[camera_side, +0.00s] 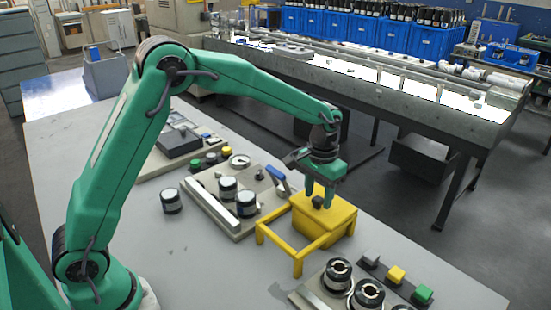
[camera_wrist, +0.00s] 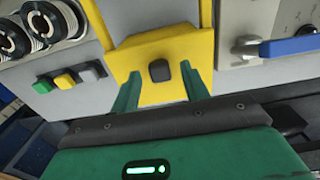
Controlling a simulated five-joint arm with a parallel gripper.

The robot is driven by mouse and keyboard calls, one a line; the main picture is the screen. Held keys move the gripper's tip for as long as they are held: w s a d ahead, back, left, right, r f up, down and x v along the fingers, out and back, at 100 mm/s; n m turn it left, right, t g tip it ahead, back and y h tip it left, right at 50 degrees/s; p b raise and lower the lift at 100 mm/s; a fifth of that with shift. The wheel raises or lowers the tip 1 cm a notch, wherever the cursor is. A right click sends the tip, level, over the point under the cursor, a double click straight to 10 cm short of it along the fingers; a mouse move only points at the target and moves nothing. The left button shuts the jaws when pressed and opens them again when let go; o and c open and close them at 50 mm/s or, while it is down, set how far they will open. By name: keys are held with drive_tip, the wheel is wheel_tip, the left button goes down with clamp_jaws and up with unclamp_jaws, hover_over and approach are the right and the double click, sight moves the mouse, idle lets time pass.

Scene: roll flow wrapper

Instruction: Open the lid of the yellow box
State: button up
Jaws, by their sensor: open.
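The yellow box (camera_side: 341,219) stands on the grey table with its lid (camera_side: 309,212) closed, as far as I can see. A dark knob (camera_side: 317,202) sits on the lid; it also shows in the wrist view (camera_wrist: 159,70). A yellow frame (camera_side: 276,243) extends from the box toward the front left. My gripper (camera_side: 319,203) is above the lid, pointing down. In the wrist view its green fingers (camera_wrist: 160,85) are open, one on each side of the knob, with gaps between. I cannot tell whether the fingertips touch the lid.
A panel with a blue-handled valve (camera_side: 279,182) and dark cylinders stands left of the box. Black-and-white rolls (camera_side: 367,294) and a strip of coloured buttons (camera_side: 397,274) lie at the front right. The table is clear at the front left (camera_side: 190,265).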

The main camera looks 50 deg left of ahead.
drive_tip(key=shift+f, duration=0.15)
drive_tip(key=shift+c, duration=0.4)
clamp_jaws()
drive_tip(key=s, duration=1)
drive_tip(key=shift+o, duration=0.4)
unclamp_jaws()
drive_tip(key=shift+r, duration=0.2)
